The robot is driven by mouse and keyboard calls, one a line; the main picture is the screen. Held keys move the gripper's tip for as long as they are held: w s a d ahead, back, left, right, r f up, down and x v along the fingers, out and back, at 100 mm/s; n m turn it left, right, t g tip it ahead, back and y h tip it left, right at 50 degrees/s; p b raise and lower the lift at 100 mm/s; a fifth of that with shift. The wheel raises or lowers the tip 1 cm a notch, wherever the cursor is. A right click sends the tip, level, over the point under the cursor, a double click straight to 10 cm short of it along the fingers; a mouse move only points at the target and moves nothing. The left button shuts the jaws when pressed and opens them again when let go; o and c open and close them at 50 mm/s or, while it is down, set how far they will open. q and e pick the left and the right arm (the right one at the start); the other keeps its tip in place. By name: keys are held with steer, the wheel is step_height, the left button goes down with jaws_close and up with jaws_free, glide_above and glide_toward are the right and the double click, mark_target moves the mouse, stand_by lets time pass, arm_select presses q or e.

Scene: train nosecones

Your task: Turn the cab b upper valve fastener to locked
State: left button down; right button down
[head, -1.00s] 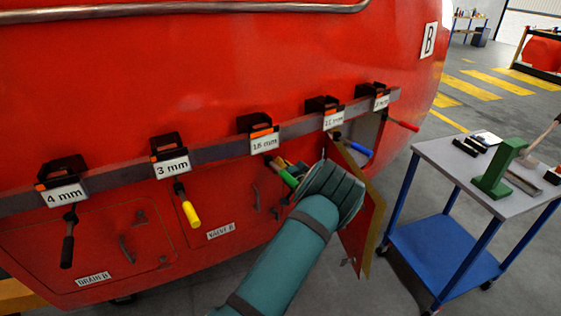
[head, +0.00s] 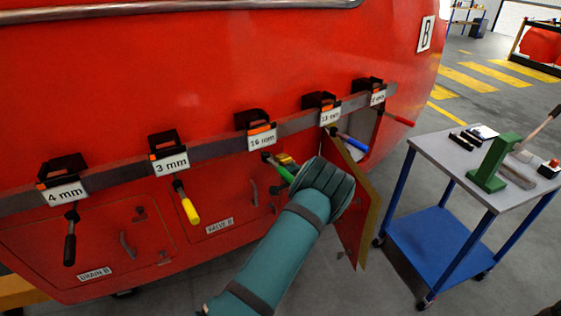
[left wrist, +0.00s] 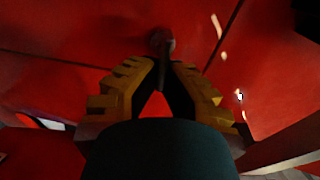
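The valve B panel (head: 205,226) is a red plate, low on the red cab, with its label at its lower edge. My left gripper (head: 287,162) is at the panel's right end, its fingers partly hidden by my sleeve. In the left wrist view, the yellow-edged fingers of my left gripper (left wrist: 160,72) converge around the thin dark stem of a round-headed fastener (left wrist: 162,42) on the red surface. They look closed on the stem. Its lock position cannot be read. The fastener is hidden in the head view. My right gripper is not in view.
Tools hang from labelled holders on a grey rail (head: 215,143) above the panel; a green-handled one (head: 284,173) is close to my gripper. An open hatch door (head: 354,200) juts out right of my arm. A blue trolley (head: 440,160) stands farther right.

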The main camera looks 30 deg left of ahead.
arm_select(q)
steer(key=shift+a+m, duration=0.1)
steer(key=shift+m, duration=0.3)
steer(key=c, duration=1.1)
jaws_free()
steer(key=v, duration=1.2)
